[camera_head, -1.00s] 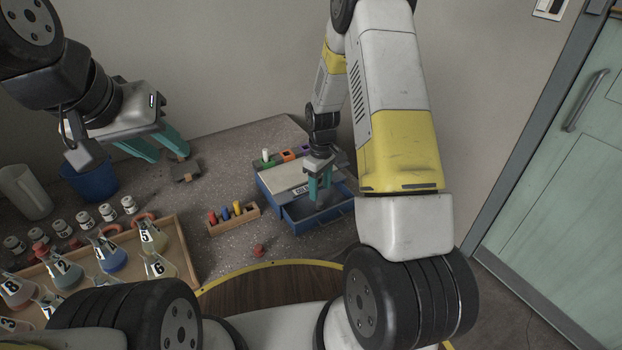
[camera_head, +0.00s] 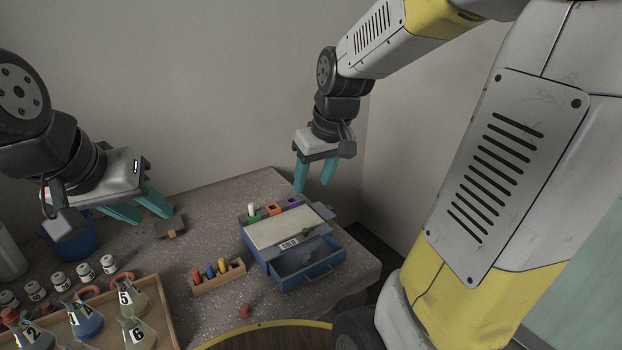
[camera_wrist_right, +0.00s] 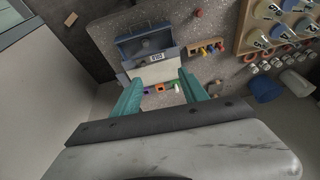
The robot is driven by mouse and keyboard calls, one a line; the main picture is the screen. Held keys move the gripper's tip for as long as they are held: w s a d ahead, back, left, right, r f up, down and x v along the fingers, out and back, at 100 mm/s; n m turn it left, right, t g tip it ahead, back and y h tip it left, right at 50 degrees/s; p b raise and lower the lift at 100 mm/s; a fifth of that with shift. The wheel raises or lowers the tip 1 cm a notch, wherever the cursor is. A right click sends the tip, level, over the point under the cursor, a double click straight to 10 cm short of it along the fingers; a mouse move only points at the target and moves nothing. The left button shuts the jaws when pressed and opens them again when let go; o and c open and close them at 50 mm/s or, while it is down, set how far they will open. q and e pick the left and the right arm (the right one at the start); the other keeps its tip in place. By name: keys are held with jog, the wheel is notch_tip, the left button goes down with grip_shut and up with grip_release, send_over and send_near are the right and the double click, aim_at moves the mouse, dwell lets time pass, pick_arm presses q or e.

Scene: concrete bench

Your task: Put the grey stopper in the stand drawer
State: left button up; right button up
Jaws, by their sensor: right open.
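The blue stand (camera_head: 256,247) with a pale top is on the bench. Its front drawer (camera_head: 318,270) is pulled open and also shows in the right wrist view (camera_wrist_right: 147,45). A small dark grey shape (camera_head: 308,262) shows inside the drawer; it may be the grey stopper, but it is too small to be sure. My right gripper (camera_head: 314,180) is open and empty, raised above and behind the stand. In the right wrist view its fingers (camera_wrist_right: 158,92) point toward the stand, apart from it. My left gripper (camera_head: 146,208) is open and empty over the back left of the bench.
Coloured slots and a white peg (camera_head: 251,209) line the stand's back. A wooden rack (camera_head: 218,283) of coloured pegs is left of the stand. A red stopper (camera_head: 244,311) lies in front. Numbered flasks fill a wooden tray (camera_head: 165,305), with small jars and a blue bin (camera_head: 68,243) behind.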

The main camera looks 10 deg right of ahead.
jog(key=s+r+m+t, duration=0.1)
jog(key=s+r, duration=0.2)
jog(key=s, duration=0.3)
jog(key=s+a+r+m+t, duration=0.1)
jog(key=s+r, duration=0.1)
jog(key=s, duration=0.4)
jog(key=shift+s+r+m+y, duration=0.15)
jog(key=shift+r+m+y, duration=0.25)
